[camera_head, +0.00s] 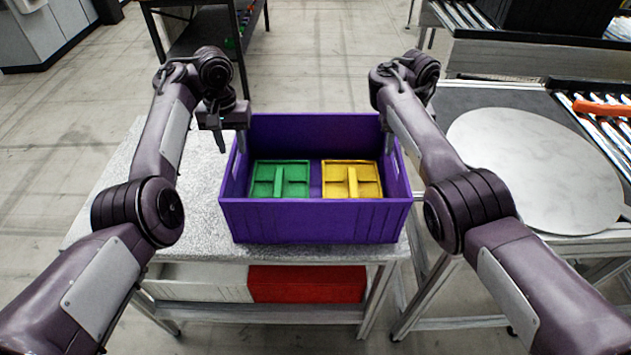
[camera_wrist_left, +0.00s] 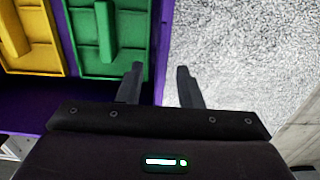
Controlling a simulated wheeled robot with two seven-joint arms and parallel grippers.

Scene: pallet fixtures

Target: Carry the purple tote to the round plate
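The purple tote (camera_head: 315,222) stands upright on a grey speckled table. It holds a green divided tray (camera_head: 279,178) and a yellow divided tray (camera_head: 351,178). My left gripper (camera_head: 231,147) is at the tote's left wall, one finger inside and one outside. In the left wrist view my left gripper (camera_wrist_left: 160,78) is open, with the purple wall running between its spread fingers. My right arm reaches to the tote's right wall, but its forearm hides most of the right gripper and its fingers. The round plate (camera_head: 540,165) is pale grey and empty, to the right.
The speckled table (camera_head: 125,190) has bare room left of the tote. A gap separates it from the table under the plate. Roller conveyors with an orange object (camera_head: 601,108) are beyond the plate. A red bin (camera_head: 307,284) sits on the lower shelf.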

